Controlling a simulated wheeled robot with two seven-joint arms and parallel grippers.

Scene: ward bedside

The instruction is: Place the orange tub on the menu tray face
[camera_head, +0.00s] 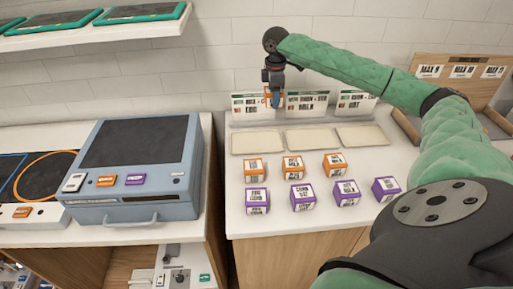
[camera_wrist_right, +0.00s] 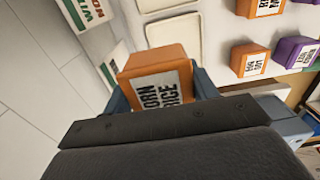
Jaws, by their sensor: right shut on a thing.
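An orange tub (camera_wrist_right: 157,72) with a white label, partly readable as "ORN RICE", sits between the blue fingers of my right gripper (camera_wrist_right: 163,88) in the right wrist view. In the head view my right gripper (camera_head: 274,97) is shut on it high at the back of the counter, in front of the menu cards; only a little orange (camera_head: 267,96) shows beside the fingers. Three cream tray faces lie below the cards: left (camera_head: 257,141), middle (camera_head: 312,140) and right (camera_head: 361,134). All three look empty. The left gripper is not in view.
Three orange tubs (camera_head: 293,167) and several purple tubs (camera_head: 302,196) stand in two rows in front of the trays. A blue-grey case (camera_head: 140,160) stands on the left counter. A wooden rack (camera_head: 470,85) stands at the right. A shelf (camera_head: 95,36) hangs upper left.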

